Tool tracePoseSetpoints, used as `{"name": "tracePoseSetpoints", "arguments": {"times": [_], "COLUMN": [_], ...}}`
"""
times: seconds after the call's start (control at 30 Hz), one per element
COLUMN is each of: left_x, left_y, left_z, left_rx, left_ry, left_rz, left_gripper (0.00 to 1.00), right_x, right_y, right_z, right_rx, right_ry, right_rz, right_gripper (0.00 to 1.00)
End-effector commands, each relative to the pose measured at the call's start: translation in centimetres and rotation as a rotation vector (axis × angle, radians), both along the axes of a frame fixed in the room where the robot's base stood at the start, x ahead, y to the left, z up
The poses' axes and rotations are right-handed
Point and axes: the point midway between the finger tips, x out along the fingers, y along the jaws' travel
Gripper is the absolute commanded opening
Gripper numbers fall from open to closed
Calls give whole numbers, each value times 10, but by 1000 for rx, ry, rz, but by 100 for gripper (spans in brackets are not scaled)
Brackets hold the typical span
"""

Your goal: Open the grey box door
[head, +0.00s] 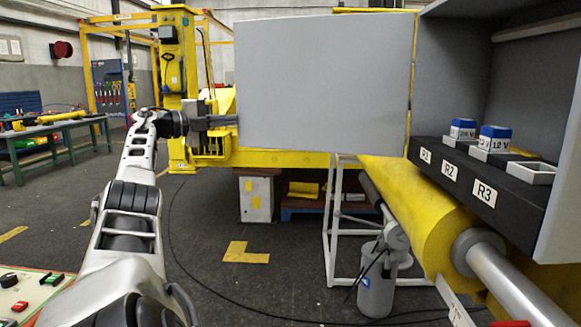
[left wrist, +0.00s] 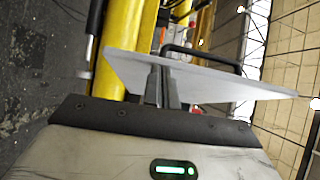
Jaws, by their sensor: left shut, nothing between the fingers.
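The grey box door (head: 322,85) stands swung wide open to the left of the grey box (head: 455,75), its flat face toward the head camera. The box interior is exposed at the right. My left gripper (head: 232,120) is shut and empty at the door's left edge, and part of it may be hidden behind the door. In the left wrist view the shut fingers (left wrist: 163,88) lie over the door panel (left wrist: 220,84), and a black handle (left wrist: 203,57) shows on its far side. I cannot tell whether the fingers touch the door. My right gripper is not in view.
A black rack (head: 470,185) labelled R1, R2, R3 in the box holds blue-and-white blocks (head: 494,138). A yellow cylinder (head: 425,215) with a metal rod runs below. A green workbench (head: 55,133) stands at far left. The middle floor is mostly clear.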

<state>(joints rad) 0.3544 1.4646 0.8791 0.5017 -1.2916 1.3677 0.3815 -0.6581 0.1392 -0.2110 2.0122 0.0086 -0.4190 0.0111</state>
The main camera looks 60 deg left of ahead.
Motion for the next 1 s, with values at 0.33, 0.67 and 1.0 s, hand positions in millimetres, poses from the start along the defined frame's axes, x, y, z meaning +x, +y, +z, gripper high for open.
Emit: {"name": "tracePoseSetpoints", "arguments": {"times": [0.33,0.67,1.0], "left_x": [0,-11,-85], "left_y": [0,1,-1], "left_z": [0,-4,-4], "left_rx": [0,3,0], "left_ry": [0,-1,-7], "left_rz": [0,3,4], "left_gripper": [0,0,0], "right_x": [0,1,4], "right_y": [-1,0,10], "right_z": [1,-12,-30], "right_rx": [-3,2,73], "right_ry": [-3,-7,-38], "right_rz": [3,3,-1], "right_gripper": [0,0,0]}}
